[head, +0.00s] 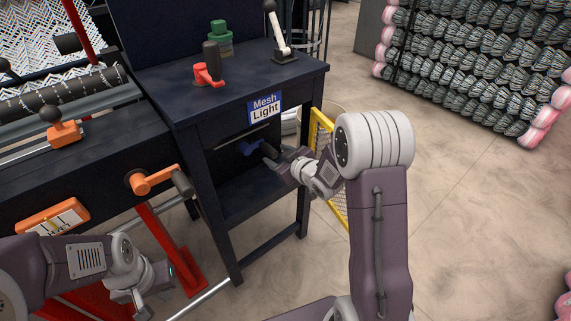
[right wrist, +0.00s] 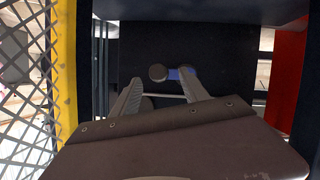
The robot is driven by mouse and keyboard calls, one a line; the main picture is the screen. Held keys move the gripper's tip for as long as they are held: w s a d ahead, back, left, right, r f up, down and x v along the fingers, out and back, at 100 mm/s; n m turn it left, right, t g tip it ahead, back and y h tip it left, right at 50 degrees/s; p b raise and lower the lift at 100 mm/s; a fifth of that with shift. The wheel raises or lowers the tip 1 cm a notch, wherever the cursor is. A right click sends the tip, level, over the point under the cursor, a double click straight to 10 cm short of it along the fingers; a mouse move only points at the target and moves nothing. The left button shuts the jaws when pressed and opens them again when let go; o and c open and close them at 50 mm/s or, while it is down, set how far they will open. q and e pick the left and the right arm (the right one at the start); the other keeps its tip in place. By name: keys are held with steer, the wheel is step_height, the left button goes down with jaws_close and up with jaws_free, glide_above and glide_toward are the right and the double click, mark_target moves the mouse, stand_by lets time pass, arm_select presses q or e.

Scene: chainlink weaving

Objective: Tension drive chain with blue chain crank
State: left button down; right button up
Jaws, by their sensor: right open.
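The blue chain crank (head: 250,148) is mounted inside the dark cabinet, below the "Mesh Light" sign, with a dark round handle end. In the right wrist view the blue crank (right wrist: 175,73) shows ahead, between and just beyond the fingertips. My right gripper (head: 280,160) reaches in at the cabinet's right side; in the right wrist view it (right wrist: 160,82) is open and empty, apart from the crank as far as I can tell. My left gripper (head: 140,302) hangs low at the lower left, away from the crank; its jaws are unclear. The drive chain cannot be made out.
A yellow mesh guard (head: 322,135) stands right beside my right forearm. The cabinet top (head: 245,85) overhangs the crank. An orange crank (head: 150,182) and a red post (head: 175,255) stand near my left arm. Open floor lies to the right.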

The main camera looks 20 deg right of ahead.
mark_target(271, 155)
steer(key=shift+x, duration=1.35)
jaws_close()
steer(key=shift+r, duration=0.3)
steer(key=r+p, duration=0.1)
steer(key=a+r+p, duration=0.1)
steer(key=r, duration=0.1)
steer(key=shift+s+p, duration=0.15)
steer(key=shift+p, duration=0.15)
steer(key=s+a+f+b, duration=0.1)
steer(key=a+b, duration=0.2)
steer(key=a, duration=0.1)
steer(key=s+a+f+b, duration=0.2)
steer(key=a+b, duration=0.1)
steer(key=a, duration=0.2)
steer(key=shift+s+a+f+b, duration=0.15)
steer(key=shift+s+f+b, duration=0.15)
steer(key=shift+b, duration=0.1)
